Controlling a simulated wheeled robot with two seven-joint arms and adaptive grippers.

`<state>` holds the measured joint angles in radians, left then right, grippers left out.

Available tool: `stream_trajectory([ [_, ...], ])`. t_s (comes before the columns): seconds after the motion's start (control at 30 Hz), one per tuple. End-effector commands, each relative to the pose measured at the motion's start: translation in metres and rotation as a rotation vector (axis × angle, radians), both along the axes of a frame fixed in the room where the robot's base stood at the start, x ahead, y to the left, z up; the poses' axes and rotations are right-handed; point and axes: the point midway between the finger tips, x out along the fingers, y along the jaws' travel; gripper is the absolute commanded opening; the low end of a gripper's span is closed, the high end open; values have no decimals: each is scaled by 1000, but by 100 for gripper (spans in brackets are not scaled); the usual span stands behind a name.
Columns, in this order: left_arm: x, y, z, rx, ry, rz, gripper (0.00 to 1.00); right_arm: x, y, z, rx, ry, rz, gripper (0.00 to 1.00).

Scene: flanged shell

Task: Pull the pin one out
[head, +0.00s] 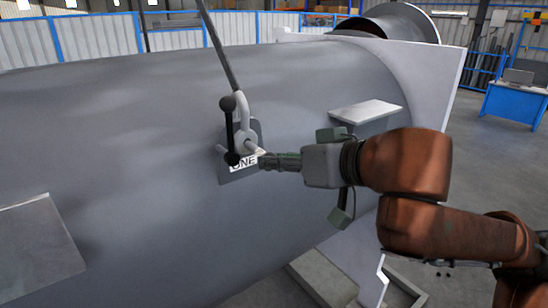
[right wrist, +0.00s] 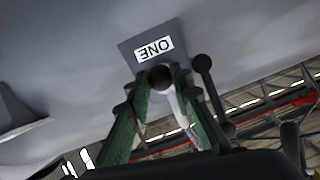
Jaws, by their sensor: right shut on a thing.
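A pin marked ONE (head: 231,130) sits at a lug on the side of a big grey shell (head: 120,130). Its dark bar handle has a ball at each end. The ONE label (head: 243,162) is on the lug plate and reads upside down in the right wrist view (right wrist: 154,48). My right gripper (head: 268,160) reaches in from the right, with its fingertips at the lug. In the right wrist view its green fingers (right wrist: 160,88) are closed around a dark round end of the pin. The fingers partly hide the grip. My left gripper is not in view.
A shackle (head: 241,108) with a taut sling (head: 219,50) rises from the lug. A flat plate (head: 364,112) juts from the shell to the right, near my right wrist. A pale flange (head: 430,75) stands at the shell's right end. A blue workbench (head: 515,100) is far off.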

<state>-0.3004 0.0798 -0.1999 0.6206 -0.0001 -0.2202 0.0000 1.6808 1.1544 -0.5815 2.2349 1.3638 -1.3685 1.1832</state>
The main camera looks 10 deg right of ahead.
Motion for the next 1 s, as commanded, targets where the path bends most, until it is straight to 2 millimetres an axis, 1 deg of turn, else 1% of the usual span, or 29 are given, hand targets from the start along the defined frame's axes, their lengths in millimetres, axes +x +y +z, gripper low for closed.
stream_trajectory([
  [0.63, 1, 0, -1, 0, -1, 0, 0, -27, -16, 2, 2, -4, -1, 0],
  [1.0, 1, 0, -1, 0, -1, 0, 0, -30, -18, 2, 2, -4, -1, 0],
])
